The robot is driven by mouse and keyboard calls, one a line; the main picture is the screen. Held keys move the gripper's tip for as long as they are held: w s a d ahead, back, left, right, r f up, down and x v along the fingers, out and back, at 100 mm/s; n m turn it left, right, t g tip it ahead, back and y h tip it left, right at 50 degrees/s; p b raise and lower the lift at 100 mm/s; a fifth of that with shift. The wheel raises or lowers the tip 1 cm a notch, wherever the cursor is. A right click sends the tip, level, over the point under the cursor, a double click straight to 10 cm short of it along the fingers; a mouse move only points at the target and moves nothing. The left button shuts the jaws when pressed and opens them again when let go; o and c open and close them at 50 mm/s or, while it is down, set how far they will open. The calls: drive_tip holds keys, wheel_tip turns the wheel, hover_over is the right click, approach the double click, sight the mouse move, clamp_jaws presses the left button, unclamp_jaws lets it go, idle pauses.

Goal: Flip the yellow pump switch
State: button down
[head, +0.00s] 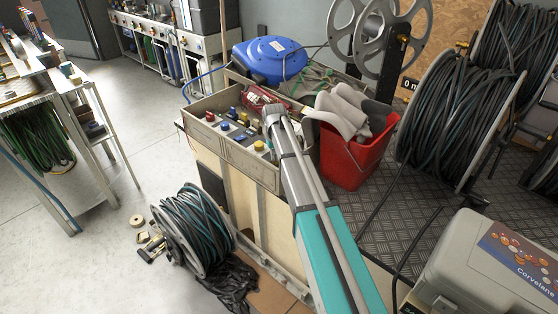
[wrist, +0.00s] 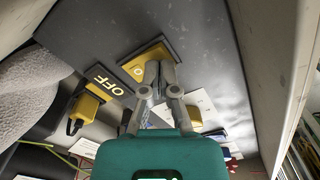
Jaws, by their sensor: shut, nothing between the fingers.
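In the wrist view a yellow switch (wrist: 136,69) with a black surround sits on a dark grey panel. In the head view my gripper (head: 272,112) is at the right end of the grey control box (head: 262,171). I cannot make out the switch there.
The box carries several coloured knobs, including a yellow one (head: 259,145). A red bucket (head: 346,168) with grey cloths stands close right of my arm. A blue hose reel (head: 268,60) is behind. A yellow plug-like part (wrist: 86,107) with a cable is left in the wrist view.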

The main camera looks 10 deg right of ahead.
drive_tip(key=shift+f, duration=0.3)
idle(0.4)
drive_tip(key=shift+r+p, duration=3.3)
drive_tip(key=shift+r, duration=0.25)
drive_tip(key=s+r+p, duration=0.2)
drive_tip(key=s, duration=1.2)
drive_tip(key=s+r+m+p, duration=0.1)
drive_tip(key=s+r+p, duration=0.2)
drive_tip(key=s, duration=1.2)
drive_tip(key=shift+s+d+r, duration=0.15)
drive_tip(key=shift+d+r, duration=0.05)
drive_tip(key=shift+d, duration=0.1)
